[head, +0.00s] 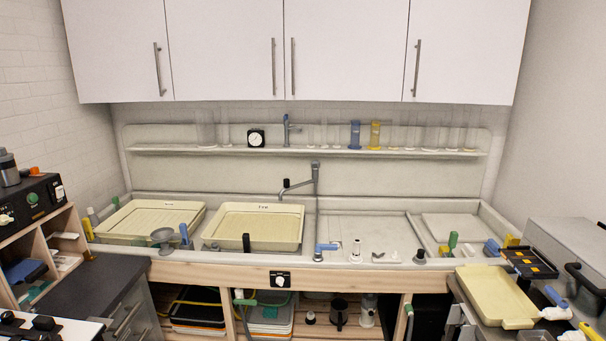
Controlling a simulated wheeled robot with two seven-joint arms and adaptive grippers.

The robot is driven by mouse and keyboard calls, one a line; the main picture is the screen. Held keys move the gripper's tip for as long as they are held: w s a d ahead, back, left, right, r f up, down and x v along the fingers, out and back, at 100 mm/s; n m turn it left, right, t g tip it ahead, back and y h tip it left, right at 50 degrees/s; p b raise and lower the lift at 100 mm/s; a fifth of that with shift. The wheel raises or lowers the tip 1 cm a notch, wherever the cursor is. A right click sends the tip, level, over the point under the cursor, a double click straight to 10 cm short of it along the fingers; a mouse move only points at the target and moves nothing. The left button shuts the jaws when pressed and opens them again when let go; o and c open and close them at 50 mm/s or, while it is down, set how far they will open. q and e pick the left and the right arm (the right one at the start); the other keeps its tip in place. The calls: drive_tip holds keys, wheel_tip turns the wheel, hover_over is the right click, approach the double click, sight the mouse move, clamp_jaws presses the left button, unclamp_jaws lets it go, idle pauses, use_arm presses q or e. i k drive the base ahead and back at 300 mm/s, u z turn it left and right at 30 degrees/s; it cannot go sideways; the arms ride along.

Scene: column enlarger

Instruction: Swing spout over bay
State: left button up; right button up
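A grey metal spout (299,185) stands at the back of the long pale sink, near its middle. Its upright post (316,176) is at the right end. The arm reaches left and slightly toward me, and its dark-topped outlet end is above the back right part of a cream tray (254,244). That tray sits in the sink bay left of the post. The bay (365,235) right of the post holds a flat pale surface with no cream tray. Neither of my grippers is in view.
Another cream tray (150,218) fills the far left bay. A blue-handled fitting (326,248) and a white bottle-like piece (356,250) stand along the front rim. A shelf (310,151) with cylinders runs above the spout. Side counters flank the sink.

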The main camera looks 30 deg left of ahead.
sight(287, 184)
drive_tip(key=i, duration=1.45)
drive_tip(key=u, duration=0.05)
